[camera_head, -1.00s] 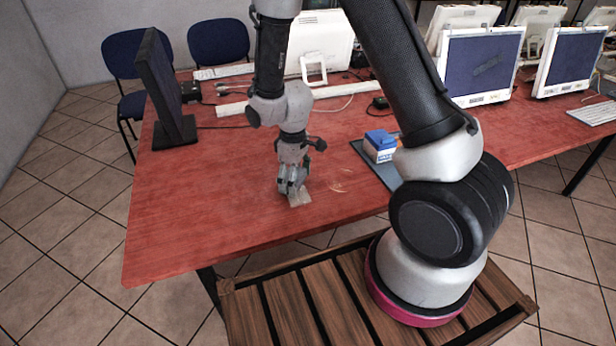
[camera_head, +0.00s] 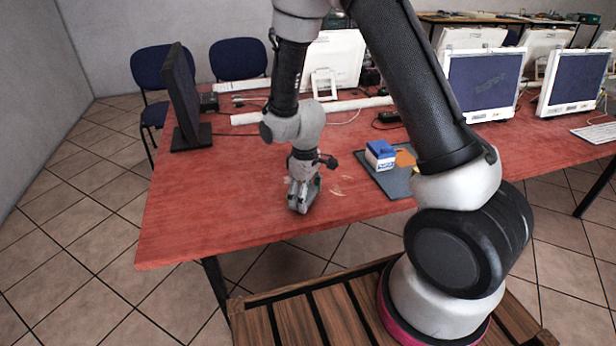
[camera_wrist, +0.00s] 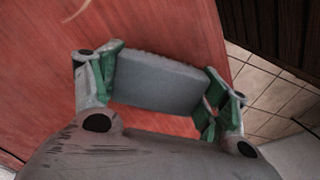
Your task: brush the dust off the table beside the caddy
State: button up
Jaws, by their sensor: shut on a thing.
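My gripper (camera_head: 303,200) is low over the red table (camera_head: 220,210), near its front edge. In the wrist view, its green fingers (camera_wrist: 160,85) are shut on a grey rectangular block (camera_wrist: 158,80), one at each end. I cannot tell whether the block touches the table, and its underside is hidden. Faint pale marks like dust (camera_head: 340,190) lie on the table just right of my gripper. A pale streak (camera_wrist: 78,10) also shows in the wrist view. No thing is clearly a caddy; a blue and white box (camera_head: 380,156) stands to the right.
The box stands on a dark grey mat (camera_head: 396,184), beside an orange thing (camera_head: 405,158). A dark monitor (camera_head: 185,100) stands at the table's left, a long white strip (camera_head: 270,116) at the back. The table left of my gripper is clear.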

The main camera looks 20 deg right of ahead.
jog(key=shift+w+r, duration=0.15)
jog(key=shift+r, duration=3.8)
